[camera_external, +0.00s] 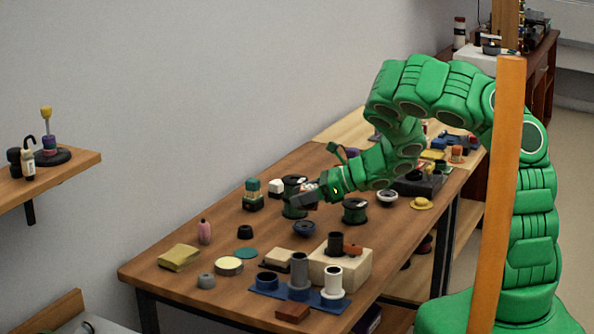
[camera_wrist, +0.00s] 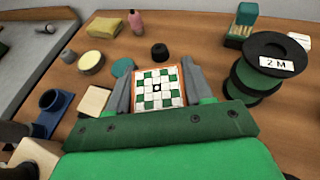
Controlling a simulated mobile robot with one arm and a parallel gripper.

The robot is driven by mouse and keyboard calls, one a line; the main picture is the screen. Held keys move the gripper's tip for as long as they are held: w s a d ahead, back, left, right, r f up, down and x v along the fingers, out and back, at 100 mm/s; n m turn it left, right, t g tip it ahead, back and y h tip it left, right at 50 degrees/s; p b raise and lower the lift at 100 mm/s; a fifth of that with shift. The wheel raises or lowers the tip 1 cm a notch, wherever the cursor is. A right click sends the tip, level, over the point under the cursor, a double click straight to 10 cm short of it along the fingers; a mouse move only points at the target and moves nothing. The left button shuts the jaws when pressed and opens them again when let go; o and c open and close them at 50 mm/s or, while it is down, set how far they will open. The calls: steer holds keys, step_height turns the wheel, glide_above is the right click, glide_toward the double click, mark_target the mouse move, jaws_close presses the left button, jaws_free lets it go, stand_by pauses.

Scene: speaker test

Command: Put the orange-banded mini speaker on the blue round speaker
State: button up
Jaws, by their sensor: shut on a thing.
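My gripper (camera_external: 304,197) is above the middle of the table. In the wrist view its two grey fingers (camera_wrist: 157,76) are shut on a small block with a green-and-white checkered face (camera_wrist: 158,92) and a thin orange-brown edge. I take it for the orange-banded mini speaker, but its band is not clearly seen. In the external view the block is small and partly hidden by the fingers. A dark blue round thing (camera_external: 304,229), likely the blue round speaker, sits on the table just below the gripper in the picture. I cannot make it out in the wrist view.
Green-and-black spools (camera_external: 355,211) stand close to my gripper; one labelled "2 M" shows at right in the wrist view (camera_wrist: 262,68). A beige box (camera_external: 355,268) and a blue tray with cylinders (camera_external: 268,291) are at the front. A pink bottle (camera_external: 205,232) stands left.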

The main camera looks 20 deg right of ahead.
mark_target(298, 224)
steer(key=shift+w+a+f, duration=0.2)
steer(key=shift+w+f, duration=0.2)
steer(key=shift+f, duration=0.15)
steer(key=shift+w+a+f, duration=0.15)
steer(key=shift+w+f, duration=0.25)
steer(key=shift+f, duration=1.7)
steer(key=shift+f, duration=0.1)
steer(key=o, duration=1.1)
steer(key=v, duration=1.2)
